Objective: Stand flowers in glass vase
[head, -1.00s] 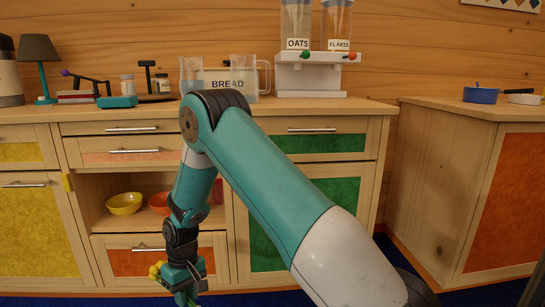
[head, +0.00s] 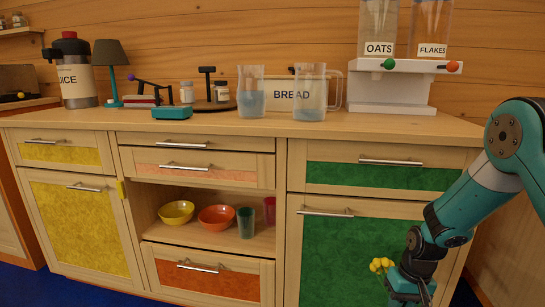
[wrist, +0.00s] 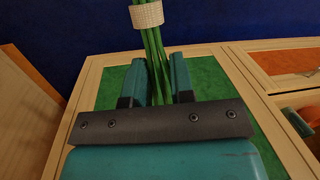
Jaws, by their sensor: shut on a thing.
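My gripper (wrist: 158,76) is shut on the green stems of the flowers (wrist: 153,46), which have a pale woven band around them. In the head view my gripper (head: 408,290) is low at the right, in front of the green cupboard door, with yellow blooms (head: 382,265) beside it. A clear straight-sided vessel with bluish water, seemingly the glass vase (head: 251,96), stands upright on the counter, far above and left of my gripper. The blooms are out of the wrist view.
A clear jug with a handle (head: 310,98) stands just right of the vase, before the BREAD box (head: 289,95). The cereal dispenser (head: 405,85) is further right. A teal scale-like object (head: 172,112) is to the left. The counter front (head: 250,126) is clear.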

